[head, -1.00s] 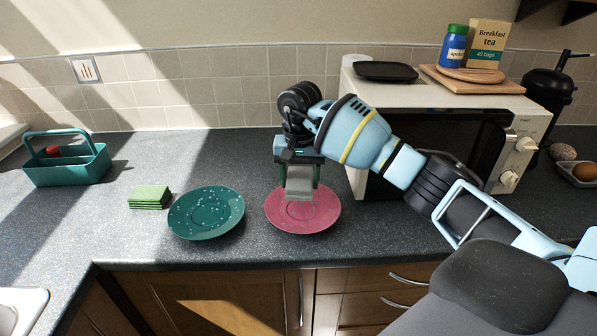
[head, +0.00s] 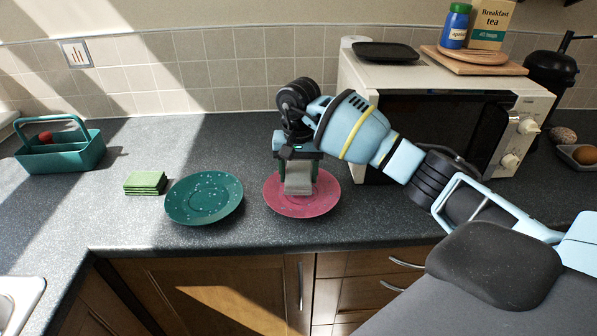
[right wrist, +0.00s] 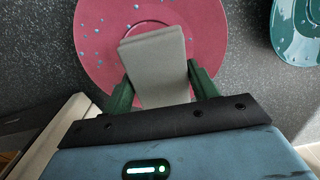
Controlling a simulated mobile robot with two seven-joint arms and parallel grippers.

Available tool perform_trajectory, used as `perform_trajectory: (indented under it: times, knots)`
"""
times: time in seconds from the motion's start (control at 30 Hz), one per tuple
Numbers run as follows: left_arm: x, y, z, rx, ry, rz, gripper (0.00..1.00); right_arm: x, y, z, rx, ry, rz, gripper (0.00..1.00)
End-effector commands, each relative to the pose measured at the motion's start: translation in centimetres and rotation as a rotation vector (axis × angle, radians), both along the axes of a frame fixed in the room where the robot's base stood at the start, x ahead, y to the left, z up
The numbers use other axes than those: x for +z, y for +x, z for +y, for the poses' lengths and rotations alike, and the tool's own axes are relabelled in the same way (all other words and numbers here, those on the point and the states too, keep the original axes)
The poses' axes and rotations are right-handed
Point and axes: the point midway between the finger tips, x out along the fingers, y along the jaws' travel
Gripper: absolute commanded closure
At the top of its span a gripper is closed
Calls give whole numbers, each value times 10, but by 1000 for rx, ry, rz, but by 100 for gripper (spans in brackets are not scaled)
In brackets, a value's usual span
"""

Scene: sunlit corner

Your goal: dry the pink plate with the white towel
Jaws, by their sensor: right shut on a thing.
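The pink plate (head: 328,196) lies flat on the dark speckled counter, left of the microwave. In the right wrist view the pink plate (right wrist: 95,45) carries several pale blue drops. My right gripper (head: 299,186) is over the plate, shut on the folded white towel (head: 298,178), which looks greyish. The towel also shows in the right wrist view (right wrist: 155,65) between the two green fingers; it is over the plate's middle, and I cannot tell whether it touches. My left gripper is not in view.
A teal plate (head: 203,198) with pale drops lies left of the pink plate. Beyond it are a folded green cloth (head: 145,183) and a teal caddy (head: 62,157). A white microwave (head: 360,80) stands close at the right. The counter's front edge is near both plates.

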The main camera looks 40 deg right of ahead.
Motion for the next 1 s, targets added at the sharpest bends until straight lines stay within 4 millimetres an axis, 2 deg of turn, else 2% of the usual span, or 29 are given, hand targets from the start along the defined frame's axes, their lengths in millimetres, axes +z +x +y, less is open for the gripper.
perform_trajectory:
  times: [0.77, 1.0]
  knots:
    - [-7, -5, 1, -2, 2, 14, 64, -12, 0, 0, 0, -1, 1, 60]
    - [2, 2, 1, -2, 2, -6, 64, -9, -8, 5, 1, -2, -3, 60]
